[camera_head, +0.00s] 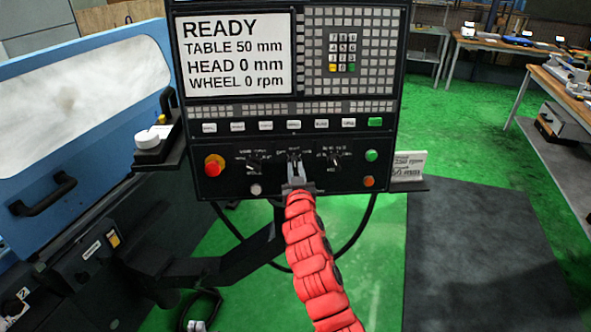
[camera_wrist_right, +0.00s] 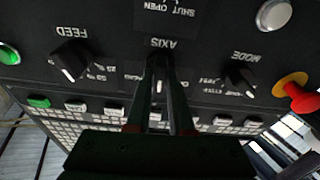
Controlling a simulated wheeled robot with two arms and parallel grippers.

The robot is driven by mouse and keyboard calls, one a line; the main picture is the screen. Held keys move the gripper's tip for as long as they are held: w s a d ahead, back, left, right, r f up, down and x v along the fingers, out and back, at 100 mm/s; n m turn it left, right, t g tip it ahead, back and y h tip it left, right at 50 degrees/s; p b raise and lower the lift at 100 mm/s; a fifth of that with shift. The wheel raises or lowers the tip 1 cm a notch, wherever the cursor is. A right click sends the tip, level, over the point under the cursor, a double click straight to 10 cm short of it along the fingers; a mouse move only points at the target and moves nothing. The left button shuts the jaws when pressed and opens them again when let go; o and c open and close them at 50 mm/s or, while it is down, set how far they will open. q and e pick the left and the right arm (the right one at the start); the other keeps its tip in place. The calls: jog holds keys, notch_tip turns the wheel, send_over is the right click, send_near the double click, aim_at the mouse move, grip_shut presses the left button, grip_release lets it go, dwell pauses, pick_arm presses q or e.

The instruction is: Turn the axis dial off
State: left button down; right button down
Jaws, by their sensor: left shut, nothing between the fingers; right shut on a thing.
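The axis dial (camera_head: 293,156) is the middle of three black rotary dials on the control panel (camera_head: 218,184). My right gripper (camera_head: 294,168), on the red arm, reaches up to it. In the right wrist view, which shows the panel upside down, the fingers (camera_wrist_right: 160,72) are shut on the axis dial below the AXIS label (camera_wrist_right: 160,44). The fingers hide most of the dial, so I cannot tell its setting.
The mode dial (camera_wrist_right: 240,77) and feed dial (camera_wrist_right: 72,62) flank the axis dial. A red emergency stop (camera_head: 213,165) is at the panel's left, with green (camera_head: 371,155) and orange (camera_head: 369,181) buttons at its right. The screen (camera_head: 236,55) reads READY.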

jog(key=n+p, duration=0.3)
jog(key=n, duration=0.2)
jog(key=shift+r+y, duration=0.2)
jog(key=shift+y, duration=0.2)
jog(key=shift+f+n+g+y+p, duration=0.1)
jog(key=shift+n+g+y+p, duration=0.35)
jog(key=shift+n+p, duration=1.1)
jog(key=shift+n, duration=0.35)
jog(key=c, duration=0.8)
grip_release()
jog(key=shift+f, duration=0.1)
